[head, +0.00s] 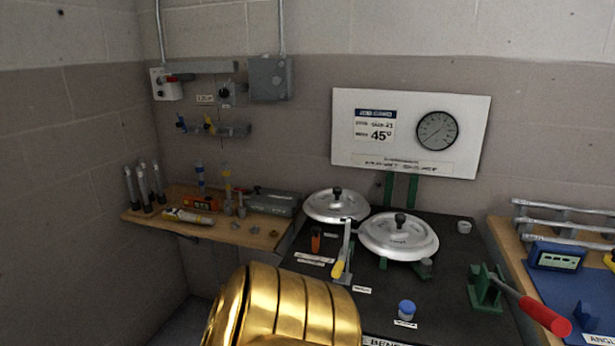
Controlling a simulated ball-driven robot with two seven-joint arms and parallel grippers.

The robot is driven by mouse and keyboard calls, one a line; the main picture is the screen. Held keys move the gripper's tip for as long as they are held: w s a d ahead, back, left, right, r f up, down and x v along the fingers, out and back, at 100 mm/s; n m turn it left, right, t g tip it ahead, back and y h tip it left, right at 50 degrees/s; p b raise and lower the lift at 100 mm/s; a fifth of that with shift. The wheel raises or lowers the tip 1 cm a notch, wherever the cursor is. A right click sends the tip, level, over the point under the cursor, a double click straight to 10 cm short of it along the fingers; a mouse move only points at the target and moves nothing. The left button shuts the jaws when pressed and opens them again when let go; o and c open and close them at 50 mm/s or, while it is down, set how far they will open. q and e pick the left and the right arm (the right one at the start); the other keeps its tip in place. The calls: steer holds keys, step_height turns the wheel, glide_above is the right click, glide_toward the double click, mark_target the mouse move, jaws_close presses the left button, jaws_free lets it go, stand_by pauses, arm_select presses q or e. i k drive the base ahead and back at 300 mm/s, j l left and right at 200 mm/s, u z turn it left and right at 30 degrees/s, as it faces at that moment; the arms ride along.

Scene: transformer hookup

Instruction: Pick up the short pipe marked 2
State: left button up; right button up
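Several short grey pipes (143,186) stand upright at the left end of the wooden shelf, with dark lower parts and pale tops. Several longer grey pipes (562,220) lie across a rack at the right edge. I cannot read a mark 2 on any of them, so I cannot tell which pipe is the marked one. Neither of my grippers shows in the head view.
The wooden shelf (262,240) also bears small tools and a grey box (270,203). The dark bench (445,290) holds two round silver lids (397,236), (336,206), a yellow-handled lever (341,262), a blue-capped jar (407,307) and a red-handled green clamp (489,288).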

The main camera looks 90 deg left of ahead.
mark_target(144, 187)
steer(key=u, duration=3.8)
